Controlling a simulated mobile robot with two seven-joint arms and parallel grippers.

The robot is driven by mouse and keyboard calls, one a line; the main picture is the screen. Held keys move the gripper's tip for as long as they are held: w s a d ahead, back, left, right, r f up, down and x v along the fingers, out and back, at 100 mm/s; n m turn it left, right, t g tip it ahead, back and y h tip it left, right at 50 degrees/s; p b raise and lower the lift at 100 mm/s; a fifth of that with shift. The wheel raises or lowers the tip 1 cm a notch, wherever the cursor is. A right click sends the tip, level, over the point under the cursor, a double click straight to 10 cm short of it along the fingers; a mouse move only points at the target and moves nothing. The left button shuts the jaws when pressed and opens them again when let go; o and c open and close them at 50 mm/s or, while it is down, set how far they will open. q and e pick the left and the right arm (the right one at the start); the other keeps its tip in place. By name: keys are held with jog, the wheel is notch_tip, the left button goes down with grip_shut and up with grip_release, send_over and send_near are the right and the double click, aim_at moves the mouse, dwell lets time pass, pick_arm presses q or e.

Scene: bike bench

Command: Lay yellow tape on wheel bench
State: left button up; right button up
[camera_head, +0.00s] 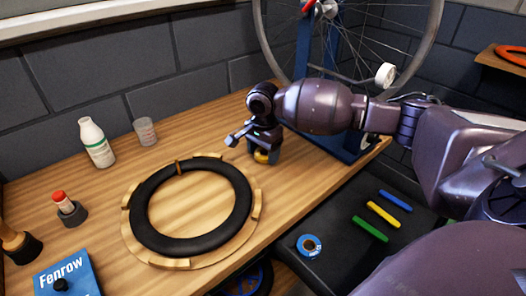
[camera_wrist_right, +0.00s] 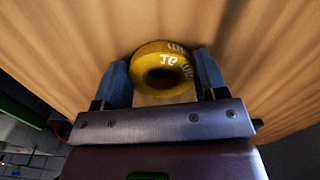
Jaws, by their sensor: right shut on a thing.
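The yellow tape (camera_head: 261,157) is a roll just over the wooden wheel bench (camera_head: 205,128), towards its far right part near the wheel stand. In the right wrist view the yellow tape (camera_wrist_right: 163,62) has pale lettering and sits between the two blue-grey fingers. My right gripper (camera_head: 264,153) points down and is shut on the yellow tape; it also shows in the right wrist view (camera_wrist_right: 162,82). I cannot tell whether the tape touches the wood. My left gripper is not in view.
A black tyre (camera_head: 150,235) lies on a round wooden jig left of my right gripper. A white bottle (camera_head: 97,143) and a grey cup (camera_head: 145,131) stand behind. A blue wheel stand (camera_head: 333,60) is close by. A dark tray (camera_head: 335,235) holds blue tape (camera_head: 309,245) and coloured bars.

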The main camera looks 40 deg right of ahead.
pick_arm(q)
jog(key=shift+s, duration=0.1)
pick_arm(e)
jog(key=shift+f, duration=0.15)
jog(key=o, duration=0.7)
jog(key=shift+c, duration=0.2)
jog(key=shift+o, duration=1.3)
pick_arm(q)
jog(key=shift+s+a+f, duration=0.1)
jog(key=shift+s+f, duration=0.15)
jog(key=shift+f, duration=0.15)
